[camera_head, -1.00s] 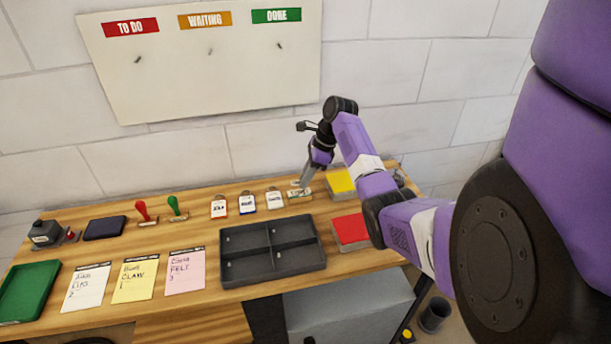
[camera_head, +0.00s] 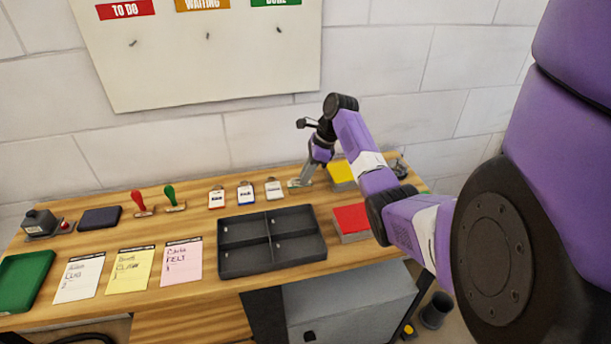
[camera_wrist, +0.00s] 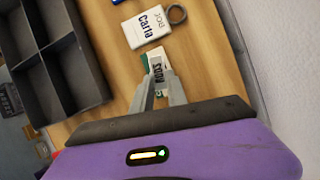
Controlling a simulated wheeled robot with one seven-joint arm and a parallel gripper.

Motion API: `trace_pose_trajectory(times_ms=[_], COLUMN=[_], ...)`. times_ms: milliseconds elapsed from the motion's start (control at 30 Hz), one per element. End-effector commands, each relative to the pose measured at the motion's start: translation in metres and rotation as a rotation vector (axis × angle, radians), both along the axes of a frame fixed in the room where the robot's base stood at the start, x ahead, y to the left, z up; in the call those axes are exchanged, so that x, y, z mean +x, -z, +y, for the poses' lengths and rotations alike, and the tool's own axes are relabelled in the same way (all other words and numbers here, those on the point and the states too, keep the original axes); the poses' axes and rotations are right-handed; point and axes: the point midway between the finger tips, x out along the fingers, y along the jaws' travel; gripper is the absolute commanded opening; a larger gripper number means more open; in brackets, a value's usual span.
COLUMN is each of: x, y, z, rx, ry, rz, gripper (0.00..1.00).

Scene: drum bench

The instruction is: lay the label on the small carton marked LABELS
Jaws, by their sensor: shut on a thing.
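My gripper (camera_wrist: 161,90) is shut on a small white label (camera_wrist: 158,70) with dark print, seen between the fingertips in the wrist view. The print is too small to read surely. Something with green and white edges (camera_wrist: 144,62) shows just beside and under the label; it may be the small carton, but its marking is hidden. In the head view my gripper (camera_head: 305,179) points down at the back of the bench, right of the tags, over a small green and white thing (camera_head: 298,184). I cannot tell whether the label touches it.
A white tag reading Carla (camera_wrist: 148,27) lies close by. A dark divided tray (camera_head: 262,268) is in front. Yellow (camera_head: 341,172) and red (camera_head: 351,219) topped stacks stand to the right. Two stamps, several cards and a green tray (camera_head: 24,281) are to the left.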

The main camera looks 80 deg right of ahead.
Motion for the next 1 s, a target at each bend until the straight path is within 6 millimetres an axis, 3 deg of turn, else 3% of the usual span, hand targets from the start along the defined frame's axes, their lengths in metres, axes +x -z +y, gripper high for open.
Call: trace_pose_trajectory(times_ms=[167, 200, 300, 667, 1000], x=[0.0, 0.0, 0.0, -0.001, -0.018], y=[0.0, 0.0, 0.0, -0.003, -0.048], z=[0.0, 0.0, 0.0, -0.001, -0.008], rx=[0.0, 0.0, 0.0, -0.001, -0.003], ry=[0.0, 0.0, 0.0, 0.0, 0.0], rz=[0.0, 0.0, 0.0, 0.0, -0.002], gripper=[0.05, 0.24, 0.44, 0.44, 0.44])
